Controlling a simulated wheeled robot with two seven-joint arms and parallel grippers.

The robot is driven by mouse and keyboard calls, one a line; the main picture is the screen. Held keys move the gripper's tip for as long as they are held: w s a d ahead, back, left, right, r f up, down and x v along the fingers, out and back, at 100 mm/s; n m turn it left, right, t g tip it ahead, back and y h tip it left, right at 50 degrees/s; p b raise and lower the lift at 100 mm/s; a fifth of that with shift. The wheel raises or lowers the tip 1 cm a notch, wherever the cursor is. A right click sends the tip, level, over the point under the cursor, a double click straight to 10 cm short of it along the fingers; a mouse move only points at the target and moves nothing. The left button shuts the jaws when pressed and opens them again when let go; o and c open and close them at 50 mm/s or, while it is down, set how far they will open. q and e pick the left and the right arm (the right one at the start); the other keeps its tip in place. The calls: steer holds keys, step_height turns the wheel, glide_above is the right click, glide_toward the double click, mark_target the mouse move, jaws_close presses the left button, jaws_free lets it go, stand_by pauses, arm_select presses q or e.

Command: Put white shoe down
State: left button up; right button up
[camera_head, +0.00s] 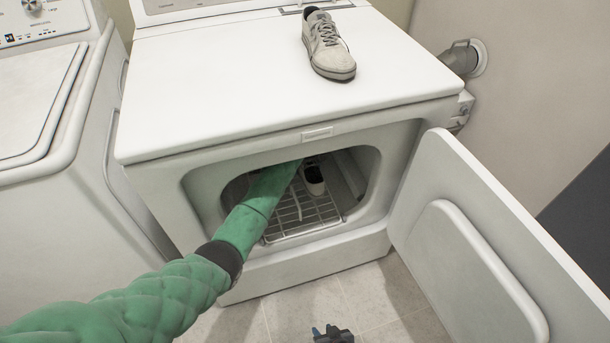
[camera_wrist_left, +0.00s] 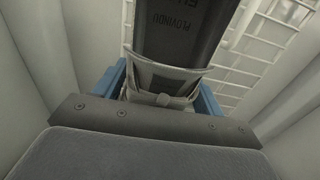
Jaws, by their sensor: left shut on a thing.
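A pale shoe (camera_head: 314,180) with a dark inside is in the dryer opening, above the wire rack. My left arm reaches into the dryer, and its gripper is hidden in the head view. In the left wrist view, the blue fingers of my left gripper (camera_wrist_left: 161,96) are shut on the heel end of this shoe (camera_wrist_left: 180,30), its dark insole showing. I cannot tell whether its sole touches the rack. A second whitish-grey shoe (camera_head: 328,45) stands on the dryer top. My right gripper (camera_head: 332,333) shows only in part at the bottom edge; its opening is unclear.
The wire rack (camera_head: 290,216) lies inside the white dryer (camera_head: 235,85). The dryer door (camera_head: 470,250) stands open to the right. A washer (camera_head: 45,215) is at the left. A vent pipe (camera_head: 459,58) comes out at the right wall. Tiled floor (camera_head: 375,295) lies clear in front.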

arm_select(q)
steer(key=shift+f+b, duration=0.3)
steer(key=shift+f, duration=1.7)
steer(key=shift+f, duration=0.1)
steer(key=o, duration=1.3)
step_height(320, 180, up, 12)
steer(key=shift+r+p, duration=0.1)
steer(key=shift+p, duration=0.7)
